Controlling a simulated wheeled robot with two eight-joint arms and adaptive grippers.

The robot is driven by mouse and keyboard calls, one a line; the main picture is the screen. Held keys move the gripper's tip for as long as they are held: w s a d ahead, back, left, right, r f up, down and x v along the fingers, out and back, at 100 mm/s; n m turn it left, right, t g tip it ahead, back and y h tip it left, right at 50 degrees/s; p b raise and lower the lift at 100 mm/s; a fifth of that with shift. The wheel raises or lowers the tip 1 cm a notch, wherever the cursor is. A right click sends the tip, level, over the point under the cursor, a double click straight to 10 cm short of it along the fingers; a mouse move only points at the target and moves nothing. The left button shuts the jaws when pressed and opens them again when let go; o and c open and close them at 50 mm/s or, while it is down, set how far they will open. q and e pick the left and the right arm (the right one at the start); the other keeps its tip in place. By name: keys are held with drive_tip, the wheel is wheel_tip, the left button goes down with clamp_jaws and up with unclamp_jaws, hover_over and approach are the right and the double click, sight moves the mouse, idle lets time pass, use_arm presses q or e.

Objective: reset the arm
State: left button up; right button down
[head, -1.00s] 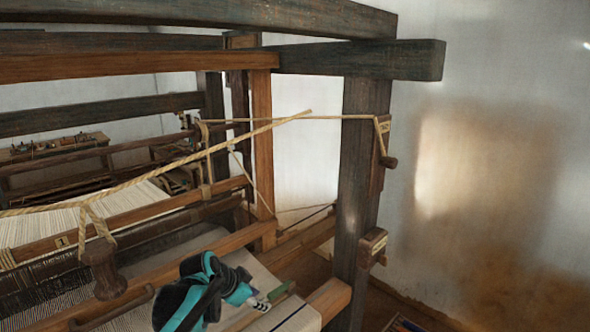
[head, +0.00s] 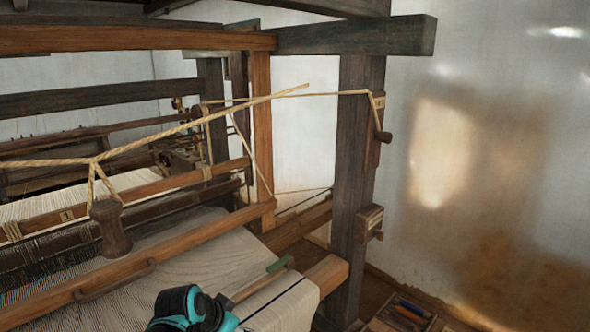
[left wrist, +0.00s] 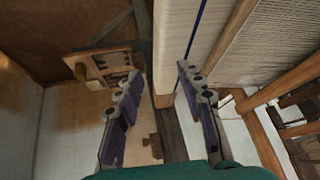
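My left gripper (left wrist: 158,115) shows in the left wrist view. Its two purple-grey fingers are wide apart, with nothing between them. It points past the pale cloth (left wrist: 180,45) with a dark blue line. In the head view, a teal and black part of my arm (head: 190,308) shows at the bottom, over the striped cloth (head: 210,250). No fingertips are clear there. My right gripper is not in view.
The loom's dark post (head: 355,180) and wooden front beam (head: 140,262) stand close by. A rope-hung wooden handle (head: 110,228) hangs at left. A green-ended tool (head: 278,264) lies by the cloth. A tool tray (head: 400,315) sits low at right, also in the left wrist view (left wrist: 105,65).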

use_arm(q)
drive_tip(key=s+a+f+n+y+b, duration=0.1)
drive_tip(key=s+a+f+n+b, duration=0.1)
drive_tip(key=s+f, duration=0.5)
drive_tip(key=s+a+f+n+t+y+b, duration=0.1)
drive_tip(key=s+a+f+n+b, duration=0.1)
drive_tip(key=s+f+n+b, duration=0.2)
drive_tip(key=s+f+b, duration=0.2)
drive_tip(key=s+f, duration=0.1)
drive_tip(key=s, duration=0.1)
drive_tip(key=shift+s+a+f+n+y, duration=0.3)
drive_tip(key=shift+a+f, duration=0.1)
